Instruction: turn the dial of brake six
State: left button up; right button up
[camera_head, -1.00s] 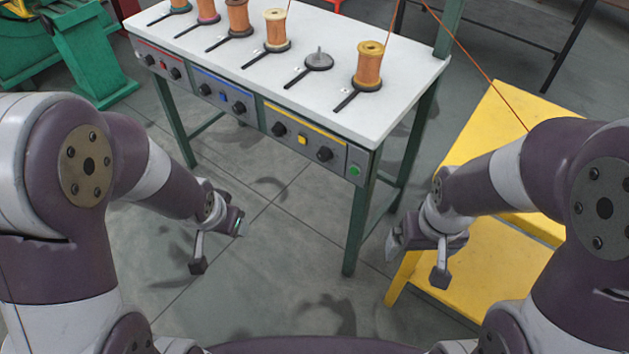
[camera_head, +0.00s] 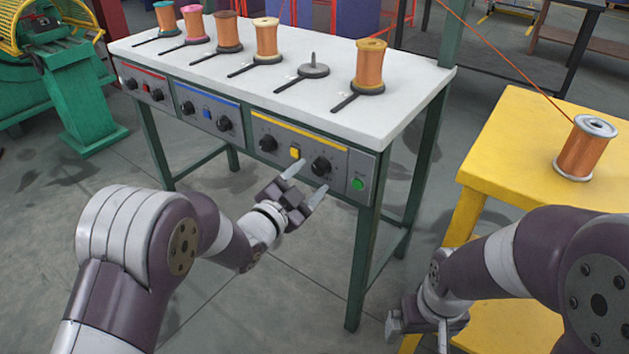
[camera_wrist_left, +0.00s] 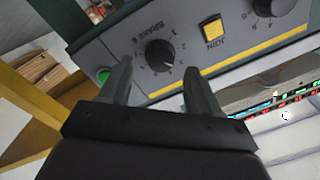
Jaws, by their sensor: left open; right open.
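The dial of brake six (camera_head: 320,166) is a black round knob on the yellow-striped panel at the front of the white table. In the left wrist view, the dial (camera_wrist_left: 160,53) shows upside down beside the label "BRAKE 6" and a numbered scale. My left gripper (camera_head: 306,182) is open and empty just in front of this dial. In the left wrist view, the left gripper's fingertips (camera_wrist_left: 157,70) point at the panel, one to each side of the dial, apparently short of it. My right gripper (camera_head: 415,325) hangs low beside the yellow table, open and empty.
The panel also has a yellow JOIN button (camera_head: 295,152), another black dial (camera_head: 268,143) and a green button (camera_head: 358,184). Several spools stand on the white table (camera_head: 420,85). A copper spool (camera_head: 582,150) stands on the yellow table (camera_head: 500,140) at right.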

aim_at(318, 170)
pick_arm(q)
jog(key=shift+x, duration=1.6)
jog(key=shift+c, duration=0.4)
jog(key=c, duration=1)
jog(key=shift+o, duration=0.2)
